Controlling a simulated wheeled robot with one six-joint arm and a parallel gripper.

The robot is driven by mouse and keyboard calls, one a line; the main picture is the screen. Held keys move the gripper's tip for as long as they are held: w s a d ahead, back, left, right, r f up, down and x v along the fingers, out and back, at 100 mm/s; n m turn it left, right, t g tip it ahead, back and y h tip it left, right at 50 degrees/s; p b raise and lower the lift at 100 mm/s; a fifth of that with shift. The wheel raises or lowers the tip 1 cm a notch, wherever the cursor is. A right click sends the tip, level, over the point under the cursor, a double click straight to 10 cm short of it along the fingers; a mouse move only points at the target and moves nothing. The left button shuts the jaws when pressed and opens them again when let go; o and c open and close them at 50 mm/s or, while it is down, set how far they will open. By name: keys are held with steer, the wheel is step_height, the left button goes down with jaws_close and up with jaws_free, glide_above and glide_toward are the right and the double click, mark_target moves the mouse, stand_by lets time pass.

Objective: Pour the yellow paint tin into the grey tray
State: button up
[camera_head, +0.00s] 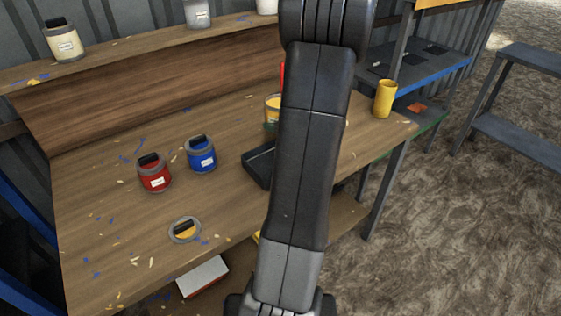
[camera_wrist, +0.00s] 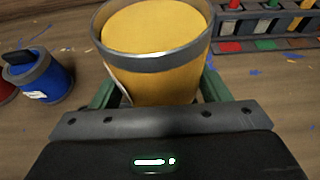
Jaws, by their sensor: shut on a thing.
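The yellow paint tin (camera_wrist: 152,82) fills the top middle of the wrist view, with a grey rim, a pale label edge and yellow paint at its open top. The green fingers of my gripper (camera_wrist: 158,88) are shut on it from both sides. In the head view the yellow tin (camera_head: 272,103) shows only in part, left of my arm, which hides the rest. It looks close to upright. The dark grey tray (camera_head: 258,168) lies on the bench in front of the tin, its right part hidden by my arm. The tray is not in the wrist view.
A red tin (camera_head: 154,173) and a blue tin (camera_head: 201,154) stand lidded left of the tray. A loose lid (camera_head: 184,230) lies near the front edge. A yellow cylinder (camera_head: 384,99) stands at the bench's right end. A rack (camera_wrist: 262,28) with coloured pieces is at upper right.

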steer(key=shift+r, duration=0.1)
stand_by(0.3)
steer(key=p, duration=0.2)
steer(key=d+p, duration=0.1)
steer(key=shift+s+d+r+p, duration=0.15)
steer(key=shift+d+r+p, duration=0.1)
steer(key=shift+r+p, duration=0.15)
steer(key=shift+s+d+f+p, duration=0.4)
steer(key=shift+d+f+p, duration=0.35)
steer(key=shift+p, duration=0.35)
steer(key=shift+s+d+f+p, duration=0.4)
steer(key=shift+d+f+p, duration=0.2)
steer(key=shift+d+p, duration=0.4)
steer(key=shift+s+d+f+p, duration=0.4)
steer(key=shift+d+f+p, duration=0.3)
steer(key=shift+p, duration=0.5)
steer(key=shift+w+f+b, duration=0.1)
steer(key=shift+f+b, duration=0.05)
steer(key=shift+b, duration=0.3)
steer(key=shift+w+d+r+n+h+b, duration=0.25)
steer(key=shift+r+n+b, duration=0.25)
steer(key=shift+b, duration=0.6)
steer(key=shift+d+b, duration=0.1)
steer(key=shift+b, duration=0.4)
